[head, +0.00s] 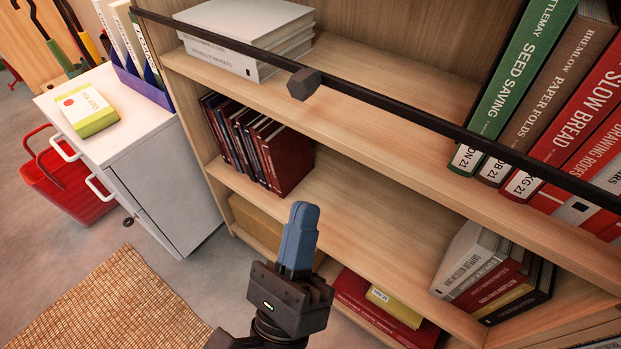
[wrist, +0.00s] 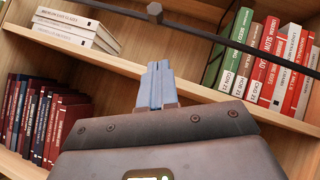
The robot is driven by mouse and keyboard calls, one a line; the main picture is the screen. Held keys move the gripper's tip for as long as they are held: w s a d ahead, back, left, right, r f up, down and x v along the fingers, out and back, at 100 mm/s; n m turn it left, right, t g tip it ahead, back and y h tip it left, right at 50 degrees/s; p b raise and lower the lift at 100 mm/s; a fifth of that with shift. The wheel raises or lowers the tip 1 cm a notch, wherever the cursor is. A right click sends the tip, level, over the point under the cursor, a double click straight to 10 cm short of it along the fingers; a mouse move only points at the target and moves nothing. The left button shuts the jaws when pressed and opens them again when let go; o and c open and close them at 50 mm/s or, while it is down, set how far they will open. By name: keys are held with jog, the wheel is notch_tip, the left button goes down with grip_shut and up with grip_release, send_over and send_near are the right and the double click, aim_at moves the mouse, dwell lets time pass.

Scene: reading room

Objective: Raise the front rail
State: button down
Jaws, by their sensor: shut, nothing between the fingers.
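The front rail (head: 400,108) is a thin dark bar running across the front of the bookcase's upper shelf, with a dark block-shaped knob (head: 304,84) on it. In the wrist view the rail (wrist: 215,36) crosses the top, and its knob (wrist: 154,13) is just above my fingertips in the picture. My gripper (head: 300,212) is shut and empty, its blue-grey fingers pointing up in front of the lower shelves. In the head view it is below the knob and apart from it. My gripper also shows in the wrist view (wrist: 158,70).
Upright books (head: 540,90) stand behind the rail at right, and a flat stack (head: 245,35) lies at left. Dark red books (head: 258,140) fill part of the middle shelf. A white cabinet (head: 150,160) and a red basket (head: 65,180) stand left. A woven mat (head: 110,305) lies on the floor.

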jog(key=shift+v, duration=1.2)
jog(key=s+d+f+n+g+y, duration=0.2)
jog(key=s+d+n+g+y, duration=0.25)
jog(key=s+d+n, duration=0.9)
jog(key=s+d+f+n+g+y, duration=0.25)
jog(key=s+d+n+g, duration=0.5)
jog(key=n, duration=1.15)
notch_tip(320, 180, up, 25)
jog(key=s+d+t+p, duration=0.1)
jog(key=t+p, duration=0.1)
jog(key=p, duration=2.2)
jog(key=shift+d+y, duration=0.2)
jog(key=shift+y, duration=0.1)
